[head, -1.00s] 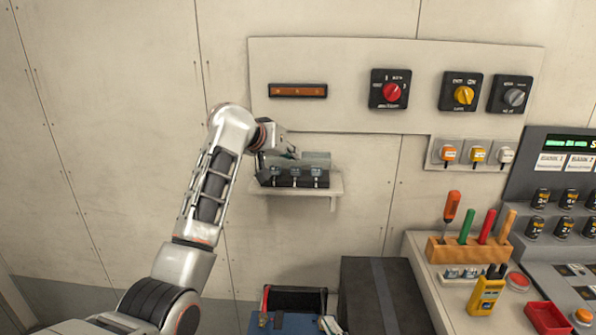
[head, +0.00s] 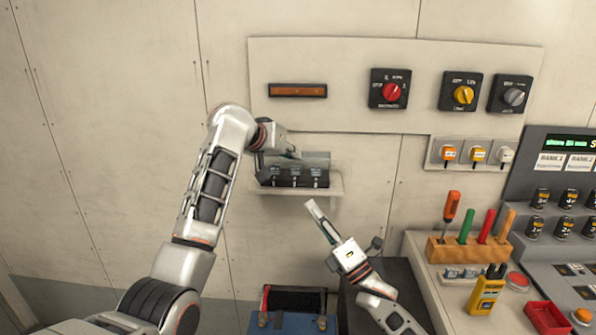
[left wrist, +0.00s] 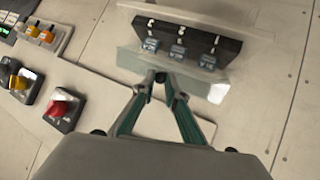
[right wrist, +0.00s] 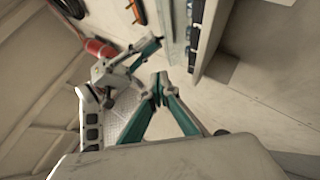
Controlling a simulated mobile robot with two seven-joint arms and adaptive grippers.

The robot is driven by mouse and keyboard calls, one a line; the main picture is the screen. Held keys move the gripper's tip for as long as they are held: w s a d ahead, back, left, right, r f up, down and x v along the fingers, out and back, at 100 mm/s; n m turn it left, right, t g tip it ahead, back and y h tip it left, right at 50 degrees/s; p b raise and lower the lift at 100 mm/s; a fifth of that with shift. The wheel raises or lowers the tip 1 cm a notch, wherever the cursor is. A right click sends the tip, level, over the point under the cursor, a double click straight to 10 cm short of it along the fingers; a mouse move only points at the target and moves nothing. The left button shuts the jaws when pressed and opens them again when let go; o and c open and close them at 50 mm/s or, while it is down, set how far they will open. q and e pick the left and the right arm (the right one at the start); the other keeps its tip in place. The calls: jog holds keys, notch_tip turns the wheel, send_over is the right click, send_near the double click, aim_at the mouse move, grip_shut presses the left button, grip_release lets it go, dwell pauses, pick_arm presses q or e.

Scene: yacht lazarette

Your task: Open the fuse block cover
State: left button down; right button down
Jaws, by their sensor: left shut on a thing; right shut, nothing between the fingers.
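The fuse block (head: 293,181) is black with three blue-grey fuses and sits on a small wall shelf (head: 330,188). Its clear cover (head: 317,159) stands raised above the fuses, which are exposed. In the left wrist view the fuse block (left wrist: 178,47) lies beyond the cover (left wrist: 130,61). My left gripper (head: 294,156) is at the cover; its fingertips (left wrist: 166,80) are shut on the cover's edge. My right gripper (head: 312,206) is shut and empty, pointing up just below the shelf; its fingertips also show in the right wrist view (right wrist: 158,87).
A wall panel with an orange strip (head: 298,90) and rotary switches (head: 391,91) is above. A wooden tool rack (head: 470,249) and a yellow meter (head: 486,293) are on the bench at right. A dark box (head: 372,268) stands below the shelf.

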aim_at(295, 160)
jog(key=w+d+r+x, duration=0.1)
jog(key=d+x, duration=0.1)
jog(key=x, duration=0.9)
jog(key=shift+w+r, duration=0.15)
jog(key=shift+w, duration=0.1)
jog(key=shift+a, duration=0.1)
